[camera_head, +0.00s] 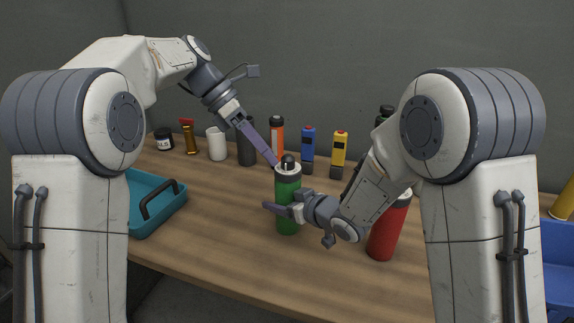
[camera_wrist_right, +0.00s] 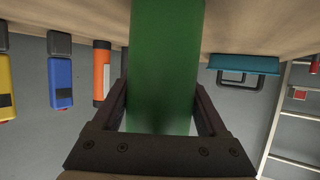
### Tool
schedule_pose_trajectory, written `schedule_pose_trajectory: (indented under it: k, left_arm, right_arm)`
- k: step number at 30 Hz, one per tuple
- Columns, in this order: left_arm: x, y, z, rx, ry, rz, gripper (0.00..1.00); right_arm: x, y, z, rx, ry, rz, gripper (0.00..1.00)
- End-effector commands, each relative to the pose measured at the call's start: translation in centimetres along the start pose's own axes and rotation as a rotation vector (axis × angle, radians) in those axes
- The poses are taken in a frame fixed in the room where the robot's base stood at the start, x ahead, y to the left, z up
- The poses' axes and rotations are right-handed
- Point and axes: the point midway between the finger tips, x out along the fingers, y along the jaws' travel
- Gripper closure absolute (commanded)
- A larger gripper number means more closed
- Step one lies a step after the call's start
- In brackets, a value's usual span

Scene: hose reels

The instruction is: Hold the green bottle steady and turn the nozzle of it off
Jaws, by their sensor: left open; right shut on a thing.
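The green bottle (camera_head: 287,205) stands upright on the wooden table, with a pale collar and a black nozzle (camera_head: 289,162) on top. My right gripper (camera_head: 277,208) is shut on the bottle's body at about mid-height. In the right wrist view, the green bottle (camera_wrist_right: 165,70) fills the space between the two fingers of the right gripper (camera_wrist_right: 162,105). My left gripper (camera_head: 272,160) is open and comes down from the upper left, its fingertips beside the nozzle. I cannot tell whether they touch it. The nozzle is out of the right wrist view.
A red bottle (camera_head: 384,232) stands close to the right, by my right arm. Behind are an orange bottle (camera_head: 277,133), a blue item (camera_head: 308,145), a yellow item (camera_head: 340,148), a dark cylinder (camera_head: 247,147) and a white cup (camera_head: 217,146). A teal tray (camera_head: 166,216) is at left.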

Motion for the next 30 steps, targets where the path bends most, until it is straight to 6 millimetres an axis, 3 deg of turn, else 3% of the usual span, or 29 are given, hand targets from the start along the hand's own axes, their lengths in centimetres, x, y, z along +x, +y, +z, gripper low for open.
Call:
schedule_pose_trajectory:
  k: [1,7,12,17,23,30]
  left_arm:
    - [0.5,0.7,-1.2,0.025,-0.071,-0.058,0.31]
    - [0.9,2.0,-4.1,0.186,-0.456,-0.192,0.31]
    - [-0.4,3.1,-5.9,0.286,-0.750,-0.157,0.31]
    - [-1.4,3.9,-6.9,0.335,-0.893,-0.097,0.31]
    - [-0.8,3.7,-5.9,0.352,-0.927,-0.080,0.31]
    - [2.1,2.6,-2.3,0.352,-0.923,-0.082,0.31]
  right_arm:
    - [0.0,0.0,0.0,0.000,0.001,0.000,0.99]
    - [0.0,0.0,0.0,0.000,0.001,0.000,0.99]
    - [0.0,0.0,-0.1,0.000,0.001,0.000,0.99]
    - [0.0,0.0,-0.1,0.000,0.001,0.000,0.99]
    - [0.0,0.0,0.0,0.000,0.001,0.000,0.99]
    - [0.0,0.0,0.0,0.000,0.001,0.000,0.99]
